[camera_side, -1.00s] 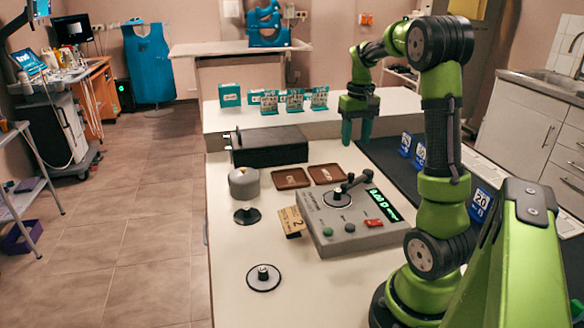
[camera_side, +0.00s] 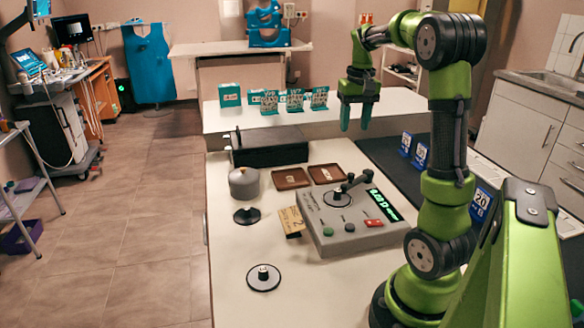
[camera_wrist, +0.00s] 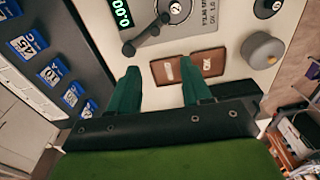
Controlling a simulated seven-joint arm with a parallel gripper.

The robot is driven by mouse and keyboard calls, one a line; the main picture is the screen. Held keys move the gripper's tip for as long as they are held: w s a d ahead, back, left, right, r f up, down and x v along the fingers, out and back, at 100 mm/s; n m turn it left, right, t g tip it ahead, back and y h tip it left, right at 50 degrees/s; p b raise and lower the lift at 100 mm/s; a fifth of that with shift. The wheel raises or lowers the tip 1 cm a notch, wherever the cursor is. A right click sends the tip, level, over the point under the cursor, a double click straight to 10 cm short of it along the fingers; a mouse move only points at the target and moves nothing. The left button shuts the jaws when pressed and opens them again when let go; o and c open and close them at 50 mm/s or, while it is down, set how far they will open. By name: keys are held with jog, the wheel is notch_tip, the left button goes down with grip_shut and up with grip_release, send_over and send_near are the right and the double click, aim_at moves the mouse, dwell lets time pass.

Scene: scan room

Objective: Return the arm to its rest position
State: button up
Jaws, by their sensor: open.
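My gripper (camera_side: 356,118) is open and empty, with two teal fingers pointing down. In the side view it hangs above the far right part of the table, apart from everything. In the wrist view the gripper (camera_wrist: 160,78) shows its two fingers spread, with the table below. My green arm stands at the right of the table, its upper link raised and its forearm reaching away from the camera.
A grey device (camera_side: 350,232) with a lever and green display sits nearer. Blue numbered cards (camera_side: 421,155) stand on a dark strip at right. Teal boxes (camera_side: 230,95) stand on the far counter.

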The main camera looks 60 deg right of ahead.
jog(key=s+a+n+t+y, duration=0.2)
jog(key=a+n+t, duration=0.3)
jog(key=a, duration=2.7)
jog(key=shift+s+a+t, duration=0.35)
jog(key=shift+s+t, duration=0.05)
jog(key=shift+t, duration=0.5)
jog(key=shift+c, duration=0.2)
